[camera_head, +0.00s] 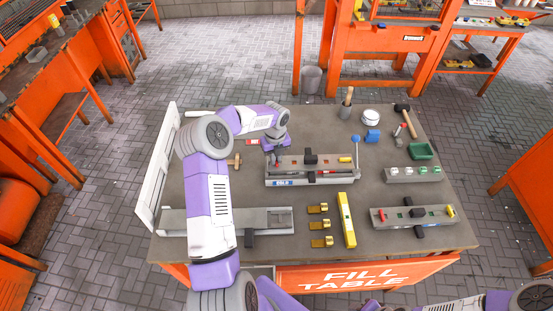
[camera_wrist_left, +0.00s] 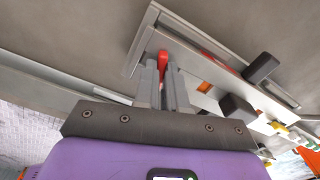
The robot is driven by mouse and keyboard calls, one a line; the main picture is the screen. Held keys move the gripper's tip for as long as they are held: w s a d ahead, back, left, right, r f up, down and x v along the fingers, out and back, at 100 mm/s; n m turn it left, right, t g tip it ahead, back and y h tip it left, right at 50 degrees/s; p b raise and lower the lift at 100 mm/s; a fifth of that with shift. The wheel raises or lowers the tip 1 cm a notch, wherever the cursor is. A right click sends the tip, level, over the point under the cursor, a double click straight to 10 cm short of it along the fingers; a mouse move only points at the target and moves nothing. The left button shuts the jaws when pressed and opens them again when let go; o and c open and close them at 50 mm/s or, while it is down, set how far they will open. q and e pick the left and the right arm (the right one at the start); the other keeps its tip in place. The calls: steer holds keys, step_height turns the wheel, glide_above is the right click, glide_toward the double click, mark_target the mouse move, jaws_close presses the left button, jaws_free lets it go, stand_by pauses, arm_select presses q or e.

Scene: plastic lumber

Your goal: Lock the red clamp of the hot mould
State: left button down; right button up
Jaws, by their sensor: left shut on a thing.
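The long grey hot mould (camera_head: 312,179) lies near the middle of the table, with a black block on its middle and a blue label on its front. My left gripper (camera_head: 276,159) is at the mould's left end. In the left wrist view its fingers (camera_wrist_left: 163,85) are shut on a red clamp handle (camera_wrist_left: 163,58), whose tip shows between and beyond them. The mould (camera_wrist_left: 200,72) runs off to the right there. The fingers hide the clamp's lower part. My right gripper is not seen; only part of that arm shows at the bottom right.
A second mould (camera_head: 412,217) lies at the right front. A yellow level (camera_head: 347,220) and several brass pieces (camera_head: 320,225) lie in front of the hot mould. A long grey channel (camera_head: 265,219) lies at the left front, near a white frame (camera_head: 158,170). A green tray (camera_head: 422,151) is at the right.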

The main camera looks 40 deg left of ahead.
arm_select(q)
steer(key=shift+m+p, duration=0.6)
steer(key=shift+m, duration=0.2)
steer(key=shift+m+p, duration=0.5)
steer(key=shift+m, duration=0.7)
steer(key=c, duration=1)
jaws_free()
steer(key=shift+c, duration=0.2)
step_height(320, 180, up, 7)
steer(key=p, duration=0.5)
steer(key=shift+r, duration=0.1)
